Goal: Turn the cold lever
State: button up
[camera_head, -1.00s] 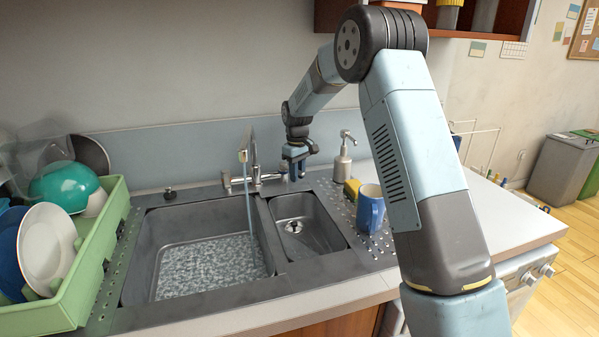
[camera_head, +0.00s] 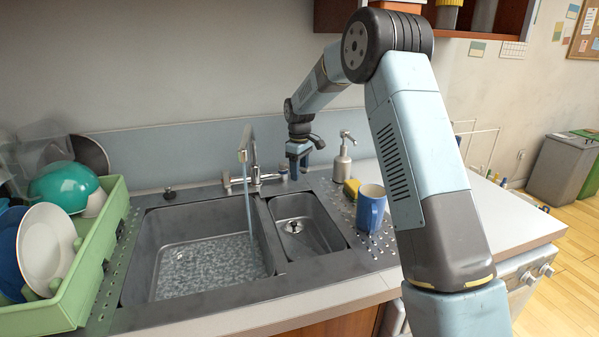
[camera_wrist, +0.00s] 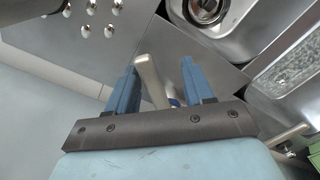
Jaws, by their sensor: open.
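The chrome faucet (camera_head: 255,160) stands behind the sink, and water runs from its spout. The right lever, which I take as the cold one, shows in the wrist view (camera_wrist: 149,78) as a pale metal bar between my two blue fingers. A small blue patch shows near its lower end. My gripper (camera_wrist: 158,64) is open, with one finger on each side of this lever and gaps visible to both. In the head view my gripper (camera_head: 299,171) hangs at the right end of the faucet and partly hides that lever. The left lever (camera_head: 227,183) stands clear of it.
The sink's large left basin (camera_head: 160,230) holds water; the small right basin (camera_head: 305,215) looks empty. A soap dispenser (camera_head: 343,160), yellow sponge (camera_head: 352,187) and blue mug (camera_head: 370,210) stand right of my gripper. A green dish rack (camera_head: 95,255) is at left.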

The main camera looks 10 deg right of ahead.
jog(key=shift+r, duration=0.7)
jog(key=shift+r, duration=0.15)
jog(key=shift+r, duration=2.9)
jog(key=shift+r, duration=0.1)
jog(key=s+d+r+m+t, duration=0.1)
jog(key=s+d+r+m, duration=0.3)
jog(key=s+r, duration=0.55)
jog(key=s+d+r+m+t, duration=0.15)
jog(key=s+d+r, duration=0.4)
jog(key=s, duration=0.75)
jog(key=s+d+f+m+t, duration=0.1)
jog(key=s+d+m, duration=0.1)
jog(key=s, duration=1)
jog(key=s+d+f+m+t, duration=0.1)
jog(key=s+d+m+t, duration=0.1)
jog(key=s, duration=1.1)
jog(key=shift+d+f+m, duration=0.3)
jog(key=shift+d+m, duration=0.1)
jog(key=shift+m, duration=0.05)
